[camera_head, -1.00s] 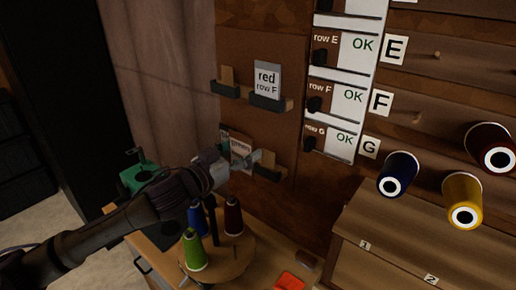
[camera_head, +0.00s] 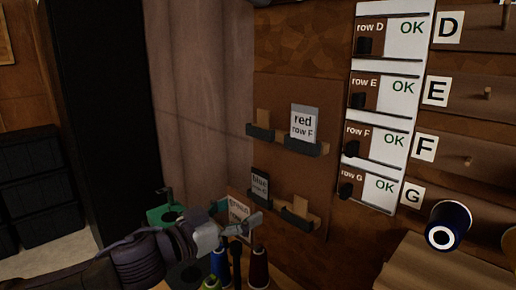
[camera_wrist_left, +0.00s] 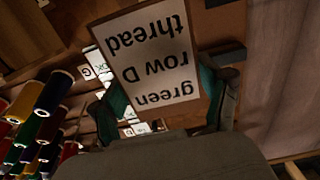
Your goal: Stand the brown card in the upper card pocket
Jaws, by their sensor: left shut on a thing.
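The held card (camera_head: 238,209) has a brown edge and a white label; in the left wrist view the card (camera_wrist_left: 155,55) reads "green row D thread", upside down. My left gripper (camera_wrist_left: 165,100) is shut on its lower end, with a finger on each side. In the head view the left gripper (camera_head: 246,224) is below and left of the lower pockets. The upper card pockets (camera_head: 283,141) are dark ledges on the brown board. My right gripper is out of view.
A "blue" card (camera_head: 260,186) stands in the lower left pocket; the lower right pocket (camera_head: 296,220) shows a plain brown piece. Thread spools (camera_head: 258,268) stand below the gripper. A labelled "OK" panel (camera_head: 384,140) and a blue spool (camera_head: 447,224) are at right.

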